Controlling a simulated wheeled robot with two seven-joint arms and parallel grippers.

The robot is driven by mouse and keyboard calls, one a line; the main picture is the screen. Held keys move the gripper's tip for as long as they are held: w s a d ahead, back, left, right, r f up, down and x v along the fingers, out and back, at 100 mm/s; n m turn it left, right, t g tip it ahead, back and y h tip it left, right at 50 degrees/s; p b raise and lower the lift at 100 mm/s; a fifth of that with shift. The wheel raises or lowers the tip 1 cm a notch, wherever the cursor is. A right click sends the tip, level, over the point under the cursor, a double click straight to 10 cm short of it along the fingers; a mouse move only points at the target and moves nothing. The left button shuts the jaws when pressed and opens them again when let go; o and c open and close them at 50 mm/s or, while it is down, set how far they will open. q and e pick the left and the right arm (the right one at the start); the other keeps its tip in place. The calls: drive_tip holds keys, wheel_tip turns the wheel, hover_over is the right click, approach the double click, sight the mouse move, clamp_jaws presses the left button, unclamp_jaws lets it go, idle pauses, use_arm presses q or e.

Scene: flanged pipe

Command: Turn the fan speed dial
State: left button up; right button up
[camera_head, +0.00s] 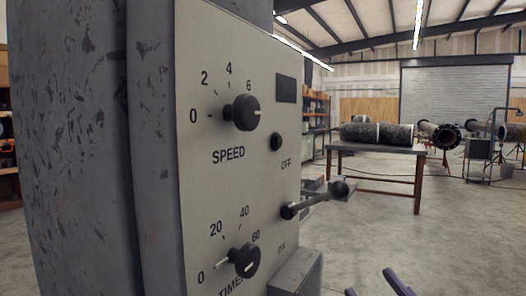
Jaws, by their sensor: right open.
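The fan speed dial (244,112) is a black round knob on a pale control panel (212,185), above the word SPEED. Numbers 0, 2, 4 and 6 are printed around it, and its light mark sits on the right side of its face. My right gripper (370,281) shows only as two dark purple fingertips at the bottom edge. They are apart, with nothing seen between them, below and to the right of the dial and not touching it. My left gripper is not in view.
A timer dial (245,261) sits lower on the panel. A lever with a dark knob (339,188) sticks out rightward between OFF and ON, above a grey box (296,273). Behind is open floor and a table (375,149) bearing a dark pipe (361,133).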

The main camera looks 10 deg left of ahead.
drive_tip(key=s+a+r+n+g+y, duration=0.3)
drive_tip(key=r+n+g+y, duration=0.2)
drive_tip(key=r+n, duration=0.3)
drive_tip(key=s+a+r+n+g+y, duration=0.3)
drive_tip(key=r+n+g+y, duration=0.25)
drive_tip(key=r, duration=0.45)
drive_tip(key=n+g+h, duration=0.3)
drive_tip(key=n+h, duration=0.3)
drive_tip(key=n, duration=0.3)
approach(253, 113)
drive_tip(key=shift+m, duration=0.25)
drive_tip(key=p+x, duration=0.2)
drive_tip(key=x, duration=0.5)
drive_tip(key=shift+a+r, duration=0.1)
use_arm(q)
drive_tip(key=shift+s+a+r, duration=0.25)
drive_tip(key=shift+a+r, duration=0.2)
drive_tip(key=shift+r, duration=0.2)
use_arm(e)
drive_tip(key=shift+x, duration=0.75)
